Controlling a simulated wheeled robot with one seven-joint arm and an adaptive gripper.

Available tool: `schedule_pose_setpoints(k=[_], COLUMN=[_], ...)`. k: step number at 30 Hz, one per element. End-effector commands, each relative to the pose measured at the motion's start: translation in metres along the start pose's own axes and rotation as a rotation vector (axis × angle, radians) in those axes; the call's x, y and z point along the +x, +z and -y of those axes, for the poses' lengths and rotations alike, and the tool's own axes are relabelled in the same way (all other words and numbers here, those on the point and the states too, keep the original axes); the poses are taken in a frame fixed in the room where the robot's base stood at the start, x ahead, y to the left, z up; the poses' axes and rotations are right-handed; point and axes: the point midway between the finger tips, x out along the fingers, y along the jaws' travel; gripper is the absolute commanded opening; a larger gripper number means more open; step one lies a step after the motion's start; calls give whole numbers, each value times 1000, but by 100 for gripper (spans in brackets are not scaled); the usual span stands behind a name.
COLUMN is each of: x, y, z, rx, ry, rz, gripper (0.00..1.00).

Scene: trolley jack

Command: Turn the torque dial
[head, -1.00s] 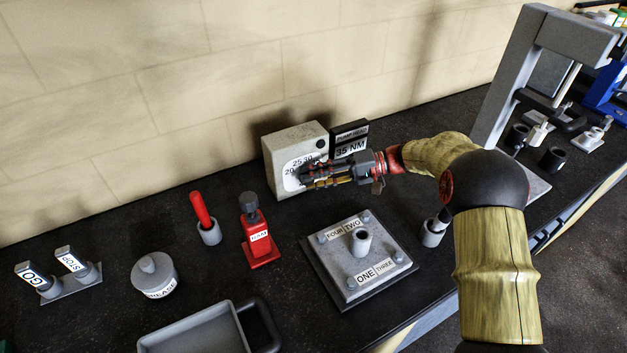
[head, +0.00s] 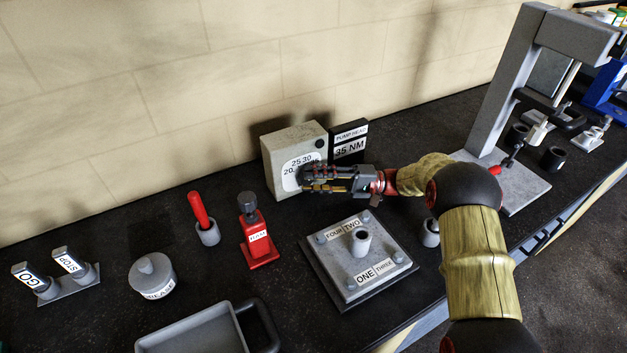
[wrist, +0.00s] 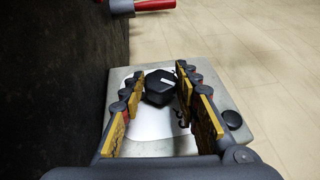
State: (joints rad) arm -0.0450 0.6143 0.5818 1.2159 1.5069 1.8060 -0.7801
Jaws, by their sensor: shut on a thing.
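The torque tester is a pale grey box (head: 289,142) at the wall, with a white numbered dial face (head: 302,160) on its front; 25 and 30 can be read. My gripper (head: 303,179) reaches in from the right at the dial face and covers its lower part. In the wrist view the dial's black faceted knob (wrist: 159,88) sits between the two fingers of my gripper (wrist: 160,92), which are shut on it. A sign reading 35 NM (head: 350,149) stands beside the box.
A bolted plate (head: 333,275) labelled ONE to FOUR lies in front of the tester. A red jack (head: 258,244), a red-handled tool in a cup (head: 207,233) and a grease pot (head: 154,276) stand left. A grey press frame (head: 502,90) stands right.

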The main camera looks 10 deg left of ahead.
Motion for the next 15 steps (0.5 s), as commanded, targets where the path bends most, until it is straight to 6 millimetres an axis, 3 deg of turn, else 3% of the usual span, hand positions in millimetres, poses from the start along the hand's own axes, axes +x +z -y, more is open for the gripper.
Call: schedule_pose_setpoints(k=[5, 6, 15], x=[0, 0, 0], y=[0, 0, 0], z=[-1, -1, -1], rx=[2, 2, 1], ry=[1, 1, 1], rz=[0, 0, 0], gripper=[6, 32, 49])
